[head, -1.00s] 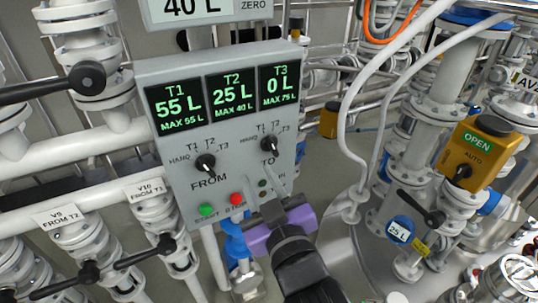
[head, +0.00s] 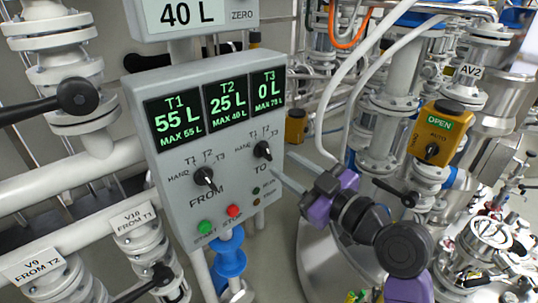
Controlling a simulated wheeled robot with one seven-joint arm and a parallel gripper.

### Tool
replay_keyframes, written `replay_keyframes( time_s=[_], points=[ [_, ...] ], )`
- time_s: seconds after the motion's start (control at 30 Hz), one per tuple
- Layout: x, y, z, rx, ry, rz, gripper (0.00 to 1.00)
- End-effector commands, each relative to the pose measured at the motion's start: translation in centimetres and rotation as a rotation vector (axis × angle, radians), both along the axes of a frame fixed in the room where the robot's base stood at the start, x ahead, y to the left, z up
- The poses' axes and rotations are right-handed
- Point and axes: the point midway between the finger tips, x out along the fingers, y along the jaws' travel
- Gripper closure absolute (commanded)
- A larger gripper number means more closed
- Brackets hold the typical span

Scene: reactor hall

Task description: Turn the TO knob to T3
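The grey control panel (head: 225,190) stands left of centre in the head view. Its black TO knob (head: 263,151) is on the right half of the front, with small position labels around its top; its pointer is too small to read surely. The similar FROM knob (head: 205,177) is to its left. My gripper (head: 281,163), with a purple body and pale fingers, comes from the lower right. Its fingers are apart and empty, with their tips just right of and slightly below the TO knob. They do not appear to be around it.
Screens above the knobs read T1 55 L, T2 25 L and T3 0 L. Green (head: 205,227) and red (head: 233,211) buttons sit below. Valve handles (head: 78,97) and pipes crowd the left. A yellow valve box (head: 436,130) marked OPEN is at right.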

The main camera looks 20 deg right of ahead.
Motion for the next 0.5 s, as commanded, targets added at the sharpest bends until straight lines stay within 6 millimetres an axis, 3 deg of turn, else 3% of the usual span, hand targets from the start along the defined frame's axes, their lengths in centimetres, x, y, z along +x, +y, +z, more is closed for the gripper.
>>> replay_keyframes(
  time_s=[0.23,0.5],
  points=[
    [3.7,1.3,0.2,0.002,0.001,0.001,0.67],
    [5.3,1.8,0.0,0.001,0.001,-0.001,0.67]
  ],
)
